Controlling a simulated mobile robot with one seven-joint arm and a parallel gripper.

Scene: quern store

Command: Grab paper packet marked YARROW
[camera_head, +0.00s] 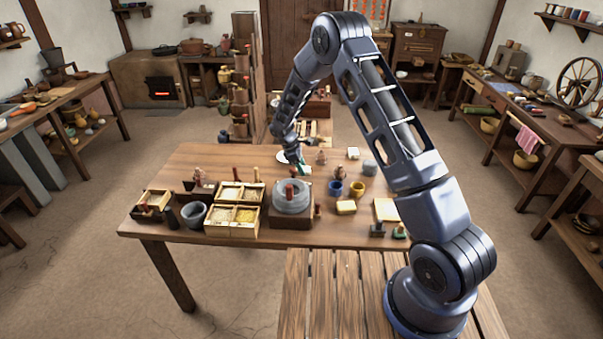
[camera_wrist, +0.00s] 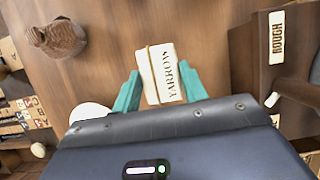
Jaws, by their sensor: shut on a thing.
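The paper packet marked YARROW (camera_wrist: 162,62) is cream-white, with a band along it and dark lettering. It lies between the two teal fingers of my gripper (camera_wrist: 160,82) in the wrist view, which are shut on its sides. Its outer end sticks out past the fingertips, and its near end is hidden behind my gripper body. In the head view my gripper (camera_head: 301,168) is low over the far middle of the table, behind the grey stone quern (camera_head: 291,197). The packet is too small there to make out clearly.

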